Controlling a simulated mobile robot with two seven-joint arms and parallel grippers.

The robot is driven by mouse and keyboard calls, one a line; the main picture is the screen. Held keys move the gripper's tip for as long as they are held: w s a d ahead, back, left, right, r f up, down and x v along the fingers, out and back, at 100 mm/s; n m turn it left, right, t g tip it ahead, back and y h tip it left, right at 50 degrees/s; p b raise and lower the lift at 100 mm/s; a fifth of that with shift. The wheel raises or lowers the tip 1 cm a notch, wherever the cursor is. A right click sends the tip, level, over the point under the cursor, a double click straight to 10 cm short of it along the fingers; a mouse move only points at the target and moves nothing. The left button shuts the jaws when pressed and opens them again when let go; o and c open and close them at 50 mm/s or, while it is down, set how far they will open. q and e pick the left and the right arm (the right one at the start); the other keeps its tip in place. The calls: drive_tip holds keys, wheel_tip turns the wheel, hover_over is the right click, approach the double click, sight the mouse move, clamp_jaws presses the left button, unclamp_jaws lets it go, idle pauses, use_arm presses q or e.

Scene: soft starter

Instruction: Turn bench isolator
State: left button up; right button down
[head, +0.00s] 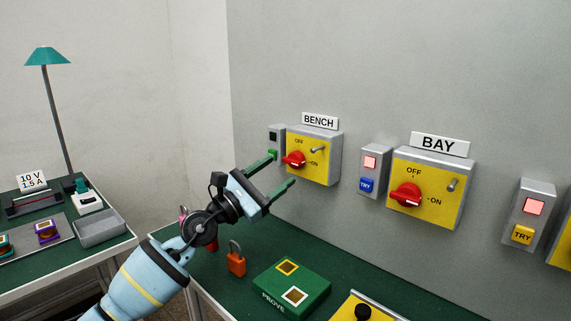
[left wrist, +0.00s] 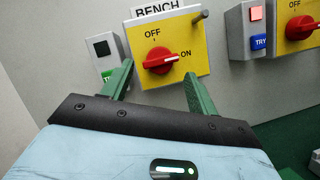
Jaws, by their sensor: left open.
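The bench isolator (head: 313,154) is a grey box with a yellow face on the wall, under a BENCH sign (head: 320,121). My left gripper (head: 283,170) is open and empty in front of the isolator. In the left wrist view its green fingers (left wrist: 158,87) lie either side of and below the knob, apart from it. My right gripper is not in view.
The BAY isolator (head: 432,188) is at the right, with a lit TRY box (head: 375,171) beside it. On the green bench are an orange padlock (head: 236,260) and a green PROVE box (head: 292,287). A side table at left holds a grey tray (head: 101,229) and lamp (head: 48,57).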

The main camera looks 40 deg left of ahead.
sight(289, 164)
use_arm(q)
drive_tip(key=shift+x, duration=1.95)
